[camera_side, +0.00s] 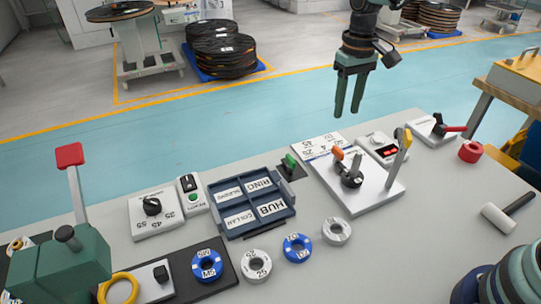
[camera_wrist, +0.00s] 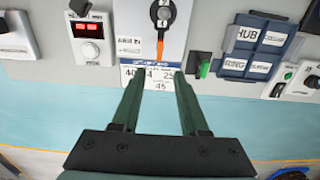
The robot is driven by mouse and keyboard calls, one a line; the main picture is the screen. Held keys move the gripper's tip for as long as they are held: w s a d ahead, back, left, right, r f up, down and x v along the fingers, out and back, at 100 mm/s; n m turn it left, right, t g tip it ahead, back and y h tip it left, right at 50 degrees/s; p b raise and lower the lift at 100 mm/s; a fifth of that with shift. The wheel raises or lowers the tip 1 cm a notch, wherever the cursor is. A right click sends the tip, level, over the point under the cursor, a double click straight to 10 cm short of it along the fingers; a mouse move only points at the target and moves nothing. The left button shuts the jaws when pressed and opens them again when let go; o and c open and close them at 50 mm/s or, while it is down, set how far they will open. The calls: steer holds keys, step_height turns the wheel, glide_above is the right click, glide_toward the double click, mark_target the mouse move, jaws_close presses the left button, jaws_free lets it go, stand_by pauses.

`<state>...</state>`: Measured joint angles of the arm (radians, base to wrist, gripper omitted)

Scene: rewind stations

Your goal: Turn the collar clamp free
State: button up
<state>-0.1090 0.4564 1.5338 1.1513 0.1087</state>
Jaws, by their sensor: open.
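A white station plate (camera_side: 374,199) at the right of the bench carries a dark round hub (camera_side: 352,180) with an orange-tipped lever (camera_side: 339,154); I take this for the collar clamp, but no label on it is readable. In the wrist view the orange lever (camera_wrist: 160,46) points from the dark hub (camera_wrist: 163,13) towards my fingers. A tall lever with a yellow tip (camera_side: 406,139) stands on the plate's right side. My gripper (camera_side: 347,108) is open and empty, pointing down, above and behind the plate. In the wrist view its fingertips (camera_wrist: 157,76) are apart, short of the lever.
A blue tray with labelled compartments (camera_side: 252,232) and a green switch (camera_side: 291,161) lie left of the plate. Boxes with a red display (camera_side: 388,152) and a red lever (camera_side: 452,128) stand behind right. Several rings (camera_side: 297,248) lie in front. A mallet (camera_side: 508,213) lies right.

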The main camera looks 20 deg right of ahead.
mark_target(339, 150)
step_height(339, 150, down, 12)
steer(key=shift+r, duration=0.1)
stand_by(0.4)
steer(key=shift+c, duration=0.3)
jaws_close()
